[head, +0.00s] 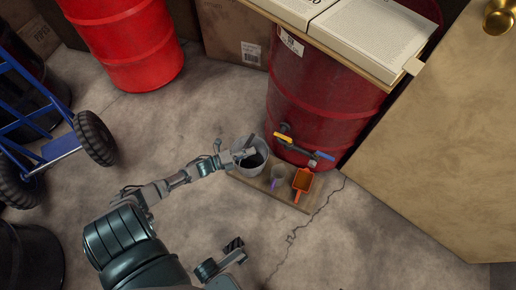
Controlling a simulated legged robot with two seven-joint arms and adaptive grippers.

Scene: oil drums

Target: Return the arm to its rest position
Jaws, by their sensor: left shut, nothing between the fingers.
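My left arm reaches in from the lower left, and its gripper (246,151) is shut and empty. The gripper overlaps the grey bucket (254,170) in the picture, at its upper left rim; I cannot tell whether they touch. The bucket is upright with a dark inside. A grey part with a dark ridged tip, which looks like my right gripper (235,246), shows at the bottom middle; its jaw state is unclear.
The bucket, a small clear cup (278,174) and an orange scoop (302,183) sit on a board (289,200) below the dark red drum's (320,110) taps. A bright red drum (128,45), blue hand truck (62,146) and tan cabinet (450,140) surround open concrete floor.

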